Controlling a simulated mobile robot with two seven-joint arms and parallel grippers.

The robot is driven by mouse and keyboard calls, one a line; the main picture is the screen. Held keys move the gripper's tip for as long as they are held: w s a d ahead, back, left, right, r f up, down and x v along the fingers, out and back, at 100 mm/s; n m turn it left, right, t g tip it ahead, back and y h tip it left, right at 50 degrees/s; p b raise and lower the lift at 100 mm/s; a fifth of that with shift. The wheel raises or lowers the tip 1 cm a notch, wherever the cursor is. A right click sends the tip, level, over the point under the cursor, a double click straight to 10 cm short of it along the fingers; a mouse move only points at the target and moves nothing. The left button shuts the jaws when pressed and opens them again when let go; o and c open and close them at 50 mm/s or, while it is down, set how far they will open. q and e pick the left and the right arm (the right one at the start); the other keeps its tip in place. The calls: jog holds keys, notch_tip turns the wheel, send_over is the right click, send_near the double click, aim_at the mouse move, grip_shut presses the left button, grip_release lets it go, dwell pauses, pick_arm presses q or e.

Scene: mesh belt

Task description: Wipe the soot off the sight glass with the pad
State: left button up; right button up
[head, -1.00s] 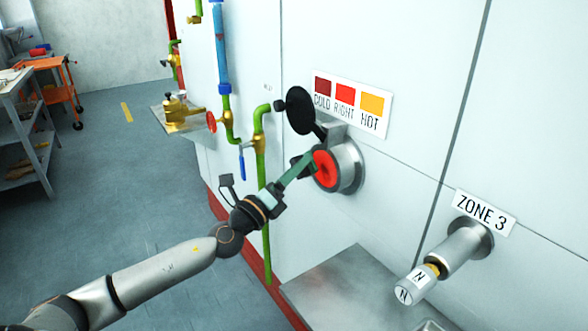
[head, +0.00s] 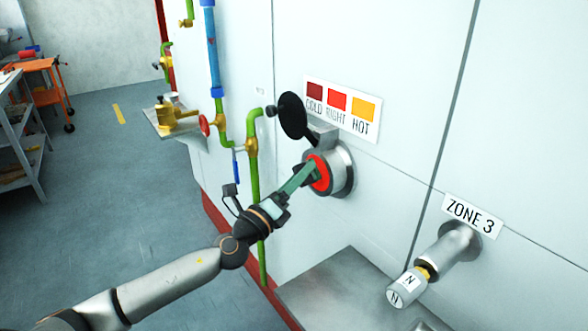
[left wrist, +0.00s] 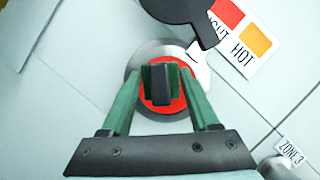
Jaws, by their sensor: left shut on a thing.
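The sight glass (head: 324,174) is a glowing red disc in a round metal housing on the white wall. My left gripper (head: 309,170) has long green fingers and is shut on a small dark pad (left wrist: 161,84). The pad is in front of the glass and covers its middle; I cannot tell whether it touches. In the left wrist view, red glass (left wrist: 181,104) shows around the pad, and the gripper fingers (left wrist: 160,98) close in from both sides. I cannot make out soot on the visible red. My right gripper is not in view.
A black round cover (head: 293,116) hangs open at the glass's upper left. A colour label (head: 341,108) is above. Green piping with a valve (head: 251,146) runs left of the glass. A ZONE 3 fitting (head: 450,250) projects at the right, and a metal shelf (head: 345,290) is below.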

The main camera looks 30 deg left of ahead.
pick_arm(q)
jog(key=shift+s+d, duration=0.25)
jog(key=shift+d, duration=0.3)
jog(key=shift+s+d+p, duration=0.2)
jog(key=shift+d+p, duration=0.2)
jog(key=shift+d, duration=0.25)
jog(key=shift+s+d+p, duration=0.2)
jog(key=shift+d+p, duration=0.15)
jog(key=shift+d, duration=0.25)
jog(key=shift+s+d, duration=0.1)
jog(key=shift+d, duration=0.2)
jog(key=shift+w+a+f+b, duration=0.1)
jog(key=shift+w+a+b, duration=0.2)
jog(key=shift+a, duration=0.3)
jog(key=shift+w+a+b, duration=0.15)
jog(key=shift+a+b, duration=0.25)
jog(key=shift+a, duration=0.15)
jog(key=shift+w+a+b, duration=0.3)
jog(key=shift+a+b, duration=0.05)
jog(key=shift+a, duration=0.35)
jog(key=shift+w+a+b, duration=0.3)
jog(key=shift+a+b, duration=0.05)
jog(key=shift+a, duration=0.3)
jog(key=shift+w+a+b, duration=0.3)
jog(key=shift+a+b, duration=0.05)
jog(key=shift+a, duration=0.35)
